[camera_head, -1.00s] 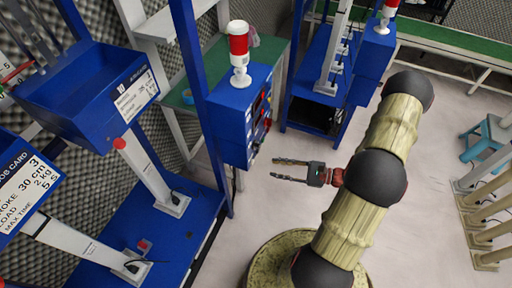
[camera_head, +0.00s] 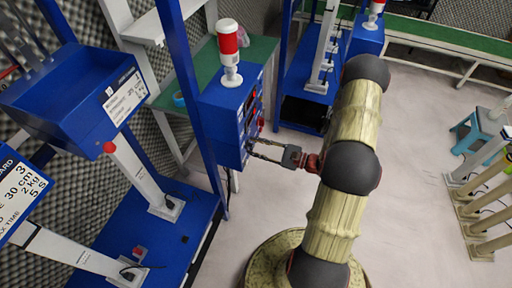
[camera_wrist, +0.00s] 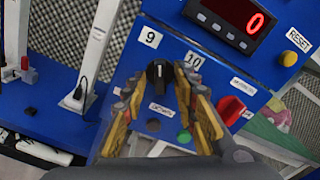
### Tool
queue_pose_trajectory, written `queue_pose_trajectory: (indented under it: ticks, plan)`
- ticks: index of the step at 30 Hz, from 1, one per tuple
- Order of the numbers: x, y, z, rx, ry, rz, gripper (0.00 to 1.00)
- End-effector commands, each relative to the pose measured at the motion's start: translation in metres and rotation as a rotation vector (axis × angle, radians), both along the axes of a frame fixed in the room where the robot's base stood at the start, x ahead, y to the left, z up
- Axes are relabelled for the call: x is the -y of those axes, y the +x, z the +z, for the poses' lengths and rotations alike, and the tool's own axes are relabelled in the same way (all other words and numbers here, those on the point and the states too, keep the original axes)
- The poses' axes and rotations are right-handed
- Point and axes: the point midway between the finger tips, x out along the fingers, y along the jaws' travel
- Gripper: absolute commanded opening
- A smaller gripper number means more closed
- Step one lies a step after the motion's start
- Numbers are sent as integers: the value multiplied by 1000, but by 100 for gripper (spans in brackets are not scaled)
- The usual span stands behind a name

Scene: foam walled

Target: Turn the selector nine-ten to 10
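The selector nine-ten (camera_wrist: 158,75) is a black knob on the blue control panel (camera_wrist: 210,65) in the wrist view. A label "9" (camera_wrist: 150,37) is at its upper left and a label "10" (camera_wrist: 193,60) at its upper right. The knob's pale mark points roughly straight up in the picture. My gripper (camera_wrist: 160,100) has its two yellow fingers apart, one on each side below and beside the knob. I cannot tell if they touch it. In the head view my gripper (camera_head: 252,148) reaches the blue control box (camera_head: 228,115), and the knob is too small to make out.
A red knob (camera_wrist: 230,110), a green button (camera_wrist: 184,136) and a black button (camera_wrist: 153,125) sit near the fingers. A yellow reset button (camera_wrist: 288,58) and a red display (camera_wrist: 240,14) are above. A red and white beacon (camera_head: 229,45) stands on the box.

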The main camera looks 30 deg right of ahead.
Motion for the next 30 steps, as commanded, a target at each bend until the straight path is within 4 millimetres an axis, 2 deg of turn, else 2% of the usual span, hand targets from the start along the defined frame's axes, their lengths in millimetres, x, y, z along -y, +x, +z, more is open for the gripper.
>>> queue_pose_trajectory:
  ticks: [8,23,30]
  plan:
    - [-1,1,0,0,0,0,28]
    - [-1,1,0,0,0,0,0]
    - [-1,1,0,-2,0,0,0]
